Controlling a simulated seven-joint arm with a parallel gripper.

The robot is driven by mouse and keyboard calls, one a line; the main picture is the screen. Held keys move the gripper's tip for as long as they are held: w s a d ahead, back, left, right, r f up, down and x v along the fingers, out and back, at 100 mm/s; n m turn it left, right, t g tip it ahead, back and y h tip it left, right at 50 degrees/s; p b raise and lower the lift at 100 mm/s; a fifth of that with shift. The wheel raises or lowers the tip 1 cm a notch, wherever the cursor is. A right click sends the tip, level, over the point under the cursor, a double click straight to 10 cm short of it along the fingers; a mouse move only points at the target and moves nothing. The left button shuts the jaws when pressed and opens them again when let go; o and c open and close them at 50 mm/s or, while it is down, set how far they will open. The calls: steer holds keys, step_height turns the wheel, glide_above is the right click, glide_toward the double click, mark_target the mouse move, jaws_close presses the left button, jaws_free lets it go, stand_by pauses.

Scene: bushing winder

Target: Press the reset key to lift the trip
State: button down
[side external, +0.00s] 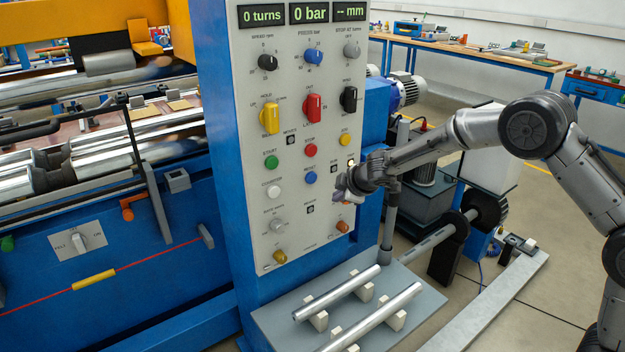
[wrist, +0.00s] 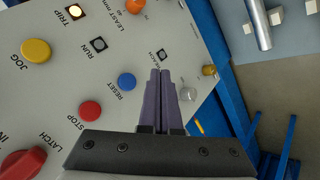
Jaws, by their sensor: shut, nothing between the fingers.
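The reset key is a round blue button on the light grey control panel. It shows in the side view (side external: 311,177) and in the wrist view (wrist: 127,81), labelled RESET. The square trip lamp glows pale yellow in the wrist view (wrist: 75,12); a small lit spot shows at the panel's right edge in the side view (side external: 351,162). My gripper (side external: 343,196) is in front of the panel's lower right part. Its two fingers (wrist: 160,73) are together and empty, to the right of the blue key in the wrist view. I cannot tell whether the fingertips touch the panel.
A red stop button (wrist: 90,110) and a yellow jog button (wrist: 36,51) are near the blue key. The run lamp (wrist: 98,44) is dark. The panel displays (side external: 309,13) read 0 turns and 0 bar. Metal rods (side external: 337,292) lie on blocks below the panel.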

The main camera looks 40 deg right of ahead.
glide_toward(313, 183)
steer(key=shift+s+f+x, duration=0.15)
steer(key=shift+x, duration=0.7)
steer(key=shift+s+f+x, duration=0.15)
steer(key=shift+x, duration=0.7)
steer(key=shift+s+f+x, duration=0.1)
steer(key=shift+x, duration=0.8)
steer(key=shift+w, duration=0.35)
steer(key=shift+w, duration=0.4)
stand_by(0.7)
steer(key=shift+s, duration=0.85)
steer(key=s, duration=0.5)
stand_by(0.4)
